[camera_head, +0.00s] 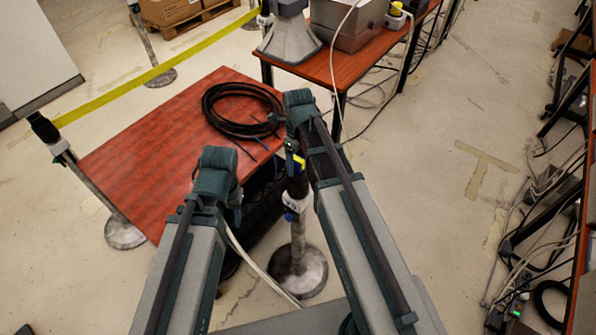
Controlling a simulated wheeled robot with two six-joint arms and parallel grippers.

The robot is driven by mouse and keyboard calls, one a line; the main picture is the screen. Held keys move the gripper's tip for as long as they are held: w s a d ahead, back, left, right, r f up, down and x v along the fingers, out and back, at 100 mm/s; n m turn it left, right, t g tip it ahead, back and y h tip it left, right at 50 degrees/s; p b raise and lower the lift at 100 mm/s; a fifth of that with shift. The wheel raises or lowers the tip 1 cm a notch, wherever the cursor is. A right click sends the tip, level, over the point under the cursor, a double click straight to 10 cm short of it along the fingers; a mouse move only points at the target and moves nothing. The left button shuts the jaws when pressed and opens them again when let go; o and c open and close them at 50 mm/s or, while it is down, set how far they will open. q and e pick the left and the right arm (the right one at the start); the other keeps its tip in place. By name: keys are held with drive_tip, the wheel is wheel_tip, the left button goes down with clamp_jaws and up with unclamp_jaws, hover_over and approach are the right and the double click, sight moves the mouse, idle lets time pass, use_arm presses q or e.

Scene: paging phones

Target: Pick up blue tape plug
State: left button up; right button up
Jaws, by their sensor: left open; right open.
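A coil of black cable (211,101) lies on the red-topped table (150,130). Its loose ends reach toward the front right of the tabletop, and one thin end looks bluish (263,145). I cannot tell whether this end is the blue tape plug. My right gripper (274,118) is at the right edge of the coil, open, its fingers small and dark against the cable. I cannot tell whether it touches the cable. My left gripper (236,203) is open near the table's front edge, mostly hidden behind its own wrist.
A post with a round base (298,272) stands by the table's front right corner, partly behind my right arm. A yellow barrier tape (150,73) runs behind the table. A second table (345,68) holds a metal box (347,22).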

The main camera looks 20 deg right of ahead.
sight(298, 160)
clamp_jaws()
idle(0.4)
drive_tip(key=shift+r, duration=0.15)
drive_tip(key=shift+r+p, duration=0.5)
drive_tip(key=shift+p, duration=0.2)
wheel_tip(298, 160, up, 3)
drive_tip(key=p, duration=0.3)
drive_tip(key=s+a, duration=1)
drive_tip(key=a, duration=0.2)
drive_tip(key=shift+a+f, duration=0.15)
drive_tip(key=shift+a, duration=0.2)
